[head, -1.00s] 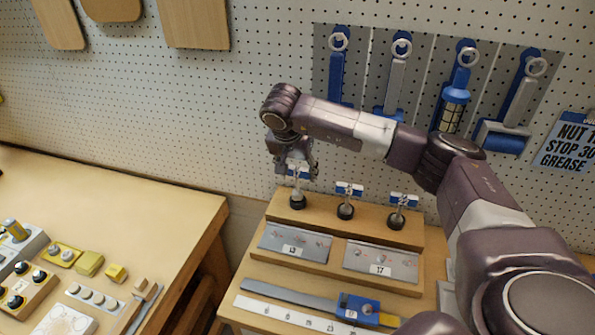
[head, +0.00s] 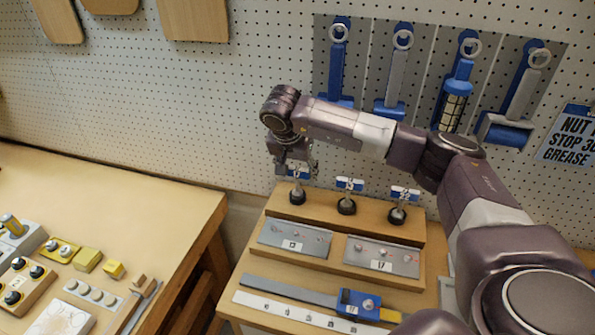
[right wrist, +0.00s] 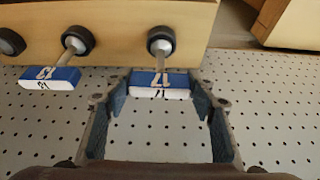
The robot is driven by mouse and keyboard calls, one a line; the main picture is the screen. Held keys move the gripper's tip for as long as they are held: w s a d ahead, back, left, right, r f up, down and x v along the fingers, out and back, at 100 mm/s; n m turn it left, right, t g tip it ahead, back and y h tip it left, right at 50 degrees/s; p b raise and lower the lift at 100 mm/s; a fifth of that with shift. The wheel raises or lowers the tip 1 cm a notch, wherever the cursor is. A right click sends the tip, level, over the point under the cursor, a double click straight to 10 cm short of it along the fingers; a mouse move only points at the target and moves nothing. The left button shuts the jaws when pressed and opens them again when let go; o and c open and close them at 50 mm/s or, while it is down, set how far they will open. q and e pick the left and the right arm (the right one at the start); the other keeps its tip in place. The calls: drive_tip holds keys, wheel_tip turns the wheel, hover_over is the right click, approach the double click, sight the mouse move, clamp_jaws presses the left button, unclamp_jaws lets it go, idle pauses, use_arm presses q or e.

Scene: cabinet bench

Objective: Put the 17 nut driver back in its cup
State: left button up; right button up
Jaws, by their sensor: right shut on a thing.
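The 17 nut driver (right wrist: 160,82) has a blue and white T-handle marked 17 in the right wrist view. My right gripper (head: 297,173) is shut on this handle, with one finger at each end. Its shank runs to a dark-rimmed cup (head: 298,196), leftmost of three on the wooden stand (head: 322,212). The socket end appears to be at or in the cup; its depth is hard to tell. Two other drivers with blue and white handles stand in the middle cup (head: 346,206) and right cup (head: 397,215). My left gripper is out of view.
Grey plates marked 13 (head: 270,236) and 17 (head: 400,256) lie in front of the cups. A gauge with a blue slider (head: 359,303) lies nearer. A pegboard with hanging tools (head: 455,100) stands behind. Another bench (head: 130,195) is at left.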

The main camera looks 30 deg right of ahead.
drive_tip(key=shift+f, duration=0.2)
drive_tip(key=o, duration=1.5)
drive_tip(key=shift+c, duration=0.2)
drive_tip(key=shift+r, duration=0.1)
drive_tip(key=v, duration=1.2)
